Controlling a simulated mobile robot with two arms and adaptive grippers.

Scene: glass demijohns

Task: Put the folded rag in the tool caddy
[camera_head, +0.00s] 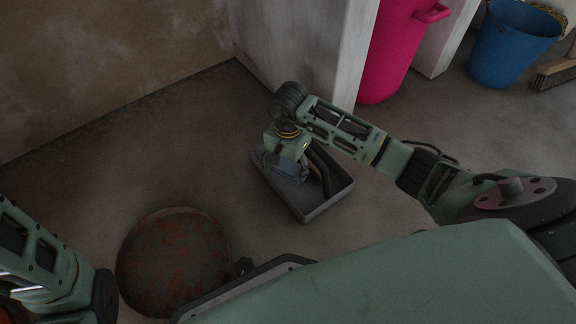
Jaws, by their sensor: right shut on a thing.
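The tool caddy (334,197) is a grey open box on the floor near the middle of the view. My right gripper (288,160) points down over the caddy's left part. It is shut on a small blue-grey thing, which looks like the folded rag (286,168). The rag is partly hidden by the gripper, and I cannot tell whether it touches the caddy's bottom. A dark curved thing (321,168) shows in the caddy, to the right of the gripper. My left arm shows at the lower left, but its gripper is out of view.
A rusty round thing (172,262) is on the floor at the lower left. A pale pillar (310,45) stands behind the caddy. A pink bin (393,45), a blue bucket (510,48) and a broom (556,72) are at the upper right. The floor left of the caddy is clear.

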